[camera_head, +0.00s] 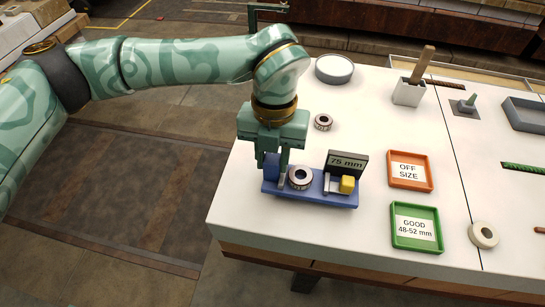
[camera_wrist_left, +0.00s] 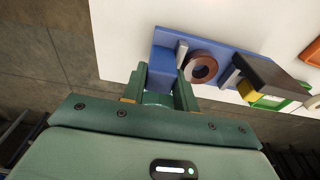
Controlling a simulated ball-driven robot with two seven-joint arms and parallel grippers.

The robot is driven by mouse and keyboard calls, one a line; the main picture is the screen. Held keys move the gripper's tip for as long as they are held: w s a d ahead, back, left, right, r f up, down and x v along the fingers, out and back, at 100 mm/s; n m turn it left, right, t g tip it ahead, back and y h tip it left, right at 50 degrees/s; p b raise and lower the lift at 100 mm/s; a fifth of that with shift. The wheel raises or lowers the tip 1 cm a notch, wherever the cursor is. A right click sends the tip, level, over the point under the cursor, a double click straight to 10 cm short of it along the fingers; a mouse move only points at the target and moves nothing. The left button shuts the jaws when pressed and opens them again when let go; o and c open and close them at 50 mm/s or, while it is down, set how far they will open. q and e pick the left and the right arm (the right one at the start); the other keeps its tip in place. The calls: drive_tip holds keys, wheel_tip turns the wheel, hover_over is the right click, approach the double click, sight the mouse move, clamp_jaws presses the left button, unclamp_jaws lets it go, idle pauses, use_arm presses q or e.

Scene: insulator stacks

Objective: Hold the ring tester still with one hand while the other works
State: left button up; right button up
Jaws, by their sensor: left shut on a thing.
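The ring tester is a long blue base (camera_head: 322,199) near the table's front left edge, also in the left wrist view (camera_wrist_left: 215,49). It carries a dark display (camera_head: 347,163) reading "75 mm", a yellow block (camera_head: 347,185) and upright grey jaws. A ring (camera_head: 301,178) sits on the base, close to the left jaw and apart from the right one; the left wrist view shows it reddish brown (camera_wrist_left: 194,71). My left gripper (camera_head: 273,168) comes down from above, shut on the blue block (camera_wrist_left: 161,67) at the tester's left end. My right gripper is not in view.
An orange "OFF SIZE" tray (camera_head: 425,184) and a green "GOOD 48-52 mm" tray (camera_head: 436,248) stand right of the tester. Loose rings lie behind it (camera_head: 323,122) and at right (camera_head: 484,235). A round grey dish (camera_head: 334,69) and white holder (camera_head: 408,92) stand farther back.

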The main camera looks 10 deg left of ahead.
use_arm(q)
drive_tip(key=shift+w+f, duration=0.4)
drive_tip(key=shift+w+a+f+b, duration=0.1)
drive_tip(key=shift+w+f+b, duration=0.2)
drive_tip(key=shift+w+b, duration=0.05)
drive_tip(key=shift+w+f, duration=0.25)
drive_tip(key=shift+w, duration=0.1)
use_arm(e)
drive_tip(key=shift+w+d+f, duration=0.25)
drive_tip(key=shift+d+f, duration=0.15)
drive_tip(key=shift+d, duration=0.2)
use_arm(q)
drive_tip(key=shift+f, duration=0.2)
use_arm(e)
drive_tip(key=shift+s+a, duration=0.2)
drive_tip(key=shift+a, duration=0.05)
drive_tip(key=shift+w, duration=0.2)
